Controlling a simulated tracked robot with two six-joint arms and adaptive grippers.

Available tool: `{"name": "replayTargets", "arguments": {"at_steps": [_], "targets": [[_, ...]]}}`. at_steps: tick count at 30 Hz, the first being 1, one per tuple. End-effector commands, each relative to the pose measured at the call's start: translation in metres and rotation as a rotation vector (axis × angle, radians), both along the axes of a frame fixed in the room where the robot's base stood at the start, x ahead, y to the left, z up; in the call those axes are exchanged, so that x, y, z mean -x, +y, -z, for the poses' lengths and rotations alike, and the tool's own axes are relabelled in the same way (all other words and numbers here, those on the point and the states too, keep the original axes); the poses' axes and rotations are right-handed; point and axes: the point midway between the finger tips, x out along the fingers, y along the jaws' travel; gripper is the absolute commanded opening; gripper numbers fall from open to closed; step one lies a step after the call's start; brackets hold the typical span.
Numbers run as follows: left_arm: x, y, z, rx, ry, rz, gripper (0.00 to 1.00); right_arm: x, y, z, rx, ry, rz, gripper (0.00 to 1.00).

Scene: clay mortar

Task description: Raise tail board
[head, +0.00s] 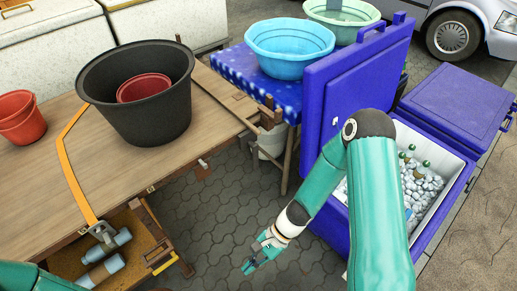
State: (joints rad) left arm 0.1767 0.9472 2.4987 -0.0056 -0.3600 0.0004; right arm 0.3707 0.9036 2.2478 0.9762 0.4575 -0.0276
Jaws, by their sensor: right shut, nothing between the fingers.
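A wooden cart bed (60,165) fills the left side. At its right end a wooden board (222,95) lies roughly level, with metal fittings near its outer corner; I cannot tell for certain whether this is the tail board. My right gripper (256,262) is shut and empty, low over the paving, right of the cart and apart from it. Of my left arm only a green part shows in the bottom left corner; its gripper is out of view.
A black tub (140,105) holding a red pot stands on the bed. An orange strap (72,165) runs to an open wooden box (150,235) with blue cylinders. A blue cooler (335,225) with ice and bottles stands right. Basins (290,62) sit on a blue-covered table behind.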

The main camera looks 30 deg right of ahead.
Motion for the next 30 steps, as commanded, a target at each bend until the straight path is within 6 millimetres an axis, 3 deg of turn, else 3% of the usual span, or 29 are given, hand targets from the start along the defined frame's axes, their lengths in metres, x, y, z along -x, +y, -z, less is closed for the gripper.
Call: {"name": "replayTargets", "arguments": {"at_steps": [1,5,8,9,12,15,19,25,30], "targets": [[0.0,0.0,0.034,0.0,0.0,0.0,0.47,-0.029,0.001,0.02,-0.088,0.025,0.153,0.0],[0.0,0.0,0.074,0.0,0.0,0.0,0.47,-0.116,-0.016,0.013,-0.354,0.018,0.542,0.0],[0.0,0.0,0.103,0.0,0.0,0.0,0.47,-0.184,-0.061,0.0,-0.563,-0.071,0.825,0.0],[0.0,0.0,0.113,0.0,0.0,0.0,0.47,-0.206,-0.084,-0.007,-0.638,-0.122,0.924,0.0],[0.0,0.0,0.133,0.0,0.0,0.0,0.47,-0.245,-0.146,-0.025,-0.799,-0.263,1.129,0.0],[0.0,0.0,0.145,0.0,-0.001,0.0,0.47,-0.262,-0.195,-0.041,-0.907,-0.389,1.263,0.0],[0.0,0.0,0.151,0.0,-0.001,0.0,0.47,-0.269,-0.23,-0.055,-0.975,-0.486,1.346,0.0],[0.0,0.0,0.15,0.0,-0.001,0.0,0.47,-0.284,-0.233,-0.064,-0.989,-0.508,1.361,0.0],[0.0,0.0,0.151,0.0,-0.001,0.0,0.47,-0.311,-0.225,-0.071,-0.99,-0.508,1.359,0.0]]}}
